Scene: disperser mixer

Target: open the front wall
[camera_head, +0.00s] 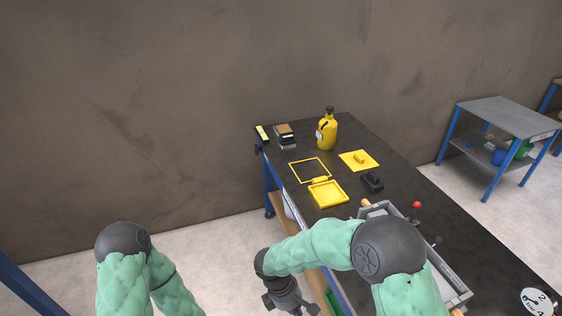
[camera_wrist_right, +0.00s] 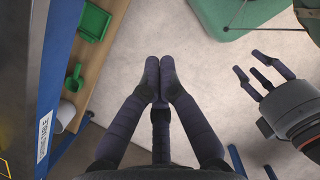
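In the head view a grey box-like machine (camera_head: 450,278) stands on the dark table, with a lever with a red knob (camera_head: 417,205) beside it. A small orange-brown piece (camera_head: 366,202) shows at its far left corner. My right arm covers most of its left side, so I cannot make out the front wall. My right gripper (camera_wrist_right: 160,66) points down beside the table, its fingertips together with nothing between them; it is partly visible at the bottom of the head view. My left gripper (camera_wrist_right: 260,77) has its fingers spread and empty at the right of the right wrist view.
The dark table (camera_head: 420,187) also holds a yellow bottle (camera_head: 327,132), a yellow tray (camera_head: 327,194), a yellow plate (camera_head: 358,160) and a dial (camera_head: 537,301). A lower shelf (camera_wrist_right: 104,60) carries green items. A grey side table (camera_head: 509,118) stands at right. Floor at left is clear.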

